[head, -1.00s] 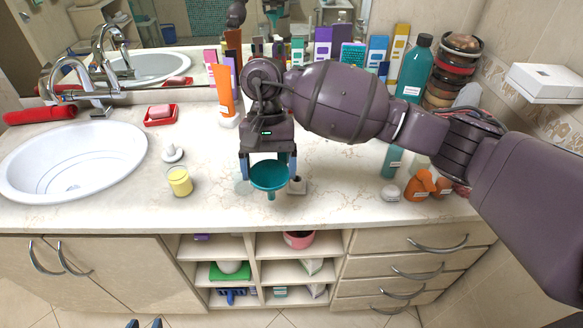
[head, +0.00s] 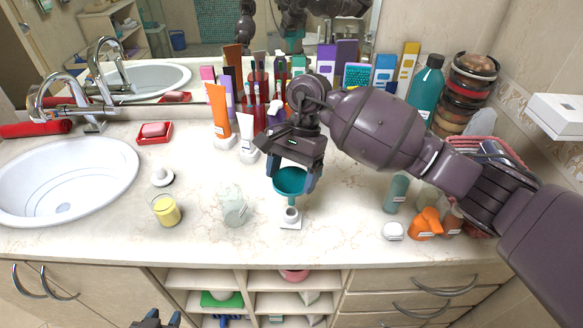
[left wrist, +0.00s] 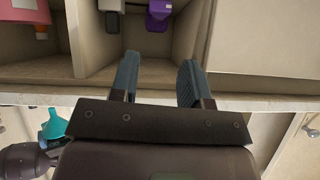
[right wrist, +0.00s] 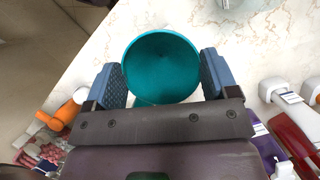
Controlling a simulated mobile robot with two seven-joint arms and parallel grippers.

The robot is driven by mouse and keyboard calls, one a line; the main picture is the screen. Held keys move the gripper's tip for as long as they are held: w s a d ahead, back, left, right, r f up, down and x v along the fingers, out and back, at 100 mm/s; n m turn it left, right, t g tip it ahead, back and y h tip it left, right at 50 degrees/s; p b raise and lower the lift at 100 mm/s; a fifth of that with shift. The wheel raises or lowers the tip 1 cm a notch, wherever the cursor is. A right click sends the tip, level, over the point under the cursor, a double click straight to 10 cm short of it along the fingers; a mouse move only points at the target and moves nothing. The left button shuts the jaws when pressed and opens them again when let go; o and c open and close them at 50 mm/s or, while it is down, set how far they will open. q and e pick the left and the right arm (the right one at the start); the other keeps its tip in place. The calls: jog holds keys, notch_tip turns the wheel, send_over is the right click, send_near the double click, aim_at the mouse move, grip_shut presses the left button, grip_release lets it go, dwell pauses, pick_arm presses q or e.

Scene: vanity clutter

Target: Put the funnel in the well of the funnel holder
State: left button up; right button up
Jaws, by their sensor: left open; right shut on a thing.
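The teal funnel (head: 290,182) is held upright by its rim in my right gripper (head: 291,176), which is shut on it. The right wrist view (right wrist: 160,65) shows the funnel's bowl between the fingers. The funnel holder (head: 291,220), a small white square base with a raised round well, stands on the counter directly below the spout in the head view. I cannot tell whether the spout tip is above the well or at its mouth. My left gripper (head: 157,320) is open and empty, low in front of the cabinet; its spread fingers show in the left wrist view (left wrist: 157,82).
A clear glass (head: 234,207) and a yellow candle (head: 166,210) stand left of the holder. Tubes (head: 220,112) and boxes line the back. Counter around the holder is clear.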

aim_at(294, 179)
jog(key=shift+s+a+f, duration=0.1)
jog(key=shift+f, duration=0.8)
pick_arm(q)
jog(key=shift+w+d+b, duration=0.15)
jog(key=shift+w+b, duration=0.25)
jog(key=shift+w, duration=0.15)
pick_arm(e)
jog(key=shift+f, duration=1.4)
pick_arm(q)
jog(key=shift+s+f+b, duration=0.15)
jog(key=shift+f+b, duration=0.55)
jog(key=shift+f, duration=0.1)
pick_arm(e)
jog(key=shift+f, duration=0.7)
jog(key=o, duration=1.1)
jog(key=shift+o, duration=0.2)
